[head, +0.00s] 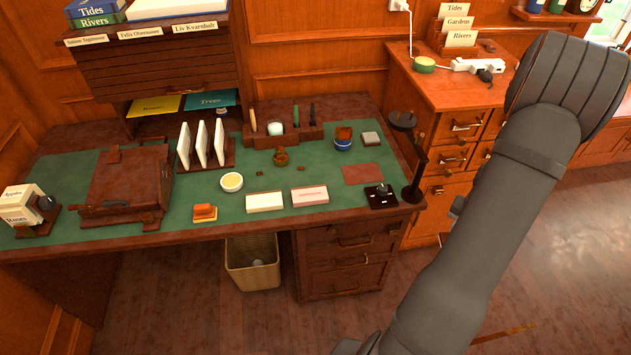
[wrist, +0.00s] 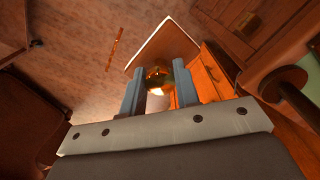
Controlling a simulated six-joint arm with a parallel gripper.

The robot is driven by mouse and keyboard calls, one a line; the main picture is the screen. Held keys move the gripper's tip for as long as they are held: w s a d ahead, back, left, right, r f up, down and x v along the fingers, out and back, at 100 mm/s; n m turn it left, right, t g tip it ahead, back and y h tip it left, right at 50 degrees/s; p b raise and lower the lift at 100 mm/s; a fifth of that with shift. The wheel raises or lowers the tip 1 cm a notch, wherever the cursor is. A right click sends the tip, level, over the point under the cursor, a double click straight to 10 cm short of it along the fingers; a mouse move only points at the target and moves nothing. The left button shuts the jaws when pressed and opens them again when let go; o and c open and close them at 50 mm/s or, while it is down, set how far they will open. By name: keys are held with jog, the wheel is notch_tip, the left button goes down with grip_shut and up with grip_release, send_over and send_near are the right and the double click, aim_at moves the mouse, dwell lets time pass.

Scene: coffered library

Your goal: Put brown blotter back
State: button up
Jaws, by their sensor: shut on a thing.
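My gripper (wrist: 158,90) shows in the wrist view, its two grey fingers closed on a round brass-coloured knob. Beyond the knob is a flat brown plate with a pale edge; together they look like the brown blotter (wrist: 165,42), held in the air with floor behind it. In the head view my arm hides the gripper and what it holds, off the right side of the desk. The green desk mat (head: 140,255) shows a flat, bare reddish-brown rectangle (head: 362,173) near its right end.
A black stand (head: 381,197) with a small item and a dark lamp-like post (head: 417,175) stand at the desk's right edge. A wastebasket (head: 253,270) stands below.

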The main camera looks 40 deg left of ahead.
jog(key=d, duration=0.6)
jog(key=w+a+r+m, duration=0.1)
jog(key=w+a+r, duration=0.3)
jog(key=w+r, duration=0.55)
jog(key=w+a+r, duration=0.4)
jog(key=w+r, duration=0.5)
jog(key=w, duration=0.1)
jog(key=w+a+r, duration=0.2)
jog(key=a+r, duration=0.2)
jog(key=a, duration=0.7)
jog(key=w+a+r, duration=0.2)
jog(key=a+r, duration=0.2)
jog(key=a, duration=0.7)
jog(key=s+a, duration=0.4)
jog(key=a, duration=0.5)
jog(key=s+a+f+n, duration=0.2)
jog(key=s+f, duration=0.5)
jog(key=s+a+f+n, duration=0.1)
jog(key=s+a+f, duration=0.2)
jog(key=s+f, duration=0.4)
jog(key=shift+s+a+f, duration=0.3)
jog(key=shift+a+f, duration=1.5)
jog(key=shift+s+a+f, duration=0.3)
jog(key=shift+a+f, duration=1.5)
jog(key=shift+f, duration=0.05)
jog(key=shift+s+a+f, duration=0.3)
jog(key=shift+a+f, duration=1.5)
